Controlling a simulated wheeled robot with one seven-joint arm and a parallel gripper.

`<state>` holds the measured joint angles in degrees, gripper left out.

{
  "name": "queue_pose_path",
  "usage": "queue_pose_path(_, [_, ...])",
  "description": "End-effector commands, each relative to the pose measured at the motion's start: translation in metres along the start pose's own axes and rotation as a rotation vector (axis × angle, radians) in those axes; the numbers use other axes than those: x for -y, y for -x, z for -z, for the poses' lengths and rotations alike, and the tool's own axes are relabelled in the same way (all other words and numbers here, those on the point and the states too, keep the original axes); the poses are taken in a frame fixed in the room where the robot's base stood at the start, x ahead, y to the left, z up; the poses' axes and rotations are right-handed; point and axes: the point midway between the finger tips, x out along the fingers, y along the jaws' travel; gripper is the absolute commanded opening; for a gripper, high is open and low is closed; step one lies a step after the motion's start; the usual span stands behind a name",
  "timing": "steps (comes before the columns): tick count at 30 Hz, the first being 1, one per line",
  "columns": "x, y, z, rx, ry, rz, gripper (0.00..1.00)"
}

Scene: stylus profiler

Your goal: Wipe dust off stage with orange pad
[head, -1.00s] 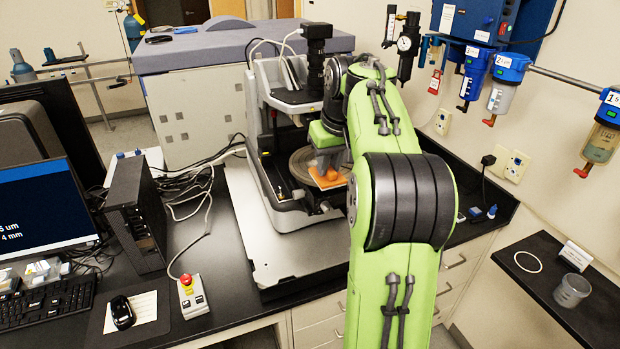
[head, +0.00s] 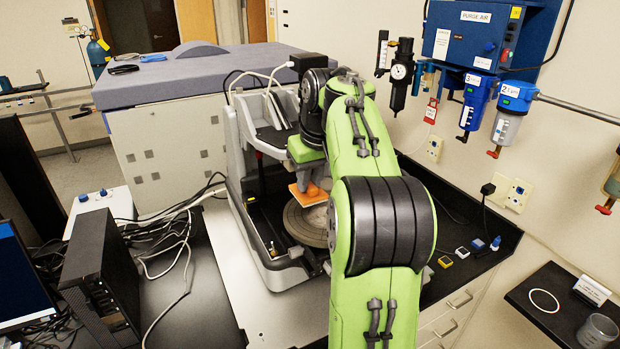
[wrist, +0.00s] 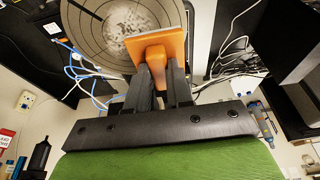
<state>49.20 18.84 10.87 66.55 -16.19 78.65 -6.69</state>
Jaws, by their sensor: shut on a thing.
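My gripper (wrist: 161,85) is shut on the orange pad (wrist: 163,52), which has a knob-like grip and a flat plate with a pale face. The stage also shows in the wrist view (wrist: 78,42), with a patch of grey-white dust (wrist: 128,20) partly covered by the pad. I cannot tell whether the pad touches the stage. My arm hides the stage's right side in the head view.
The profiler's frame (head: 240,170) stands around the stage on the left. Loose white cables (head: 185,250) and a black computer box (head: 100,270) lie left of it. Small coloured blocks (head: 445,262) sit on the bench to the right. A side shelf (head: 550,325) holds a clear cup (head: 598,332).

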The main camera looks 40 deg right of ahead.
Motion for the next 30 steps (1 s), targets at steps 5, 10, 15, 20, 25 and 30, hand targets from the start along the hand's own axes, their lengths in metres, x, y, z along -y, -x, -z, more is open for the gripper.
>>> queue_pose_path(5, [0.000, -0.006, -0.002, 0.002, 0.000, 0.001, 0.00])
queue_pose_path(10, [0.000, -0.027, -0.009, 0.004, -0.001, 0.001, 0.00])
queue_pose_path(15, [0.001, -0.047, -0.015, 0.002, -0.001, 0.001, 0.00])
queue_pose_path(20, [0.000, -0.056, -0.017, 0.000, 0.000, 0.000, 0.00])
queue_pose_path(25, [0.000, -0.057, -0.018, -0.001, 0.000, -0.001, 0.00])
queue_pose_path(30, [0.000, -0.057, -0.018, -0.001, 0.000, 0.000, 0.00])
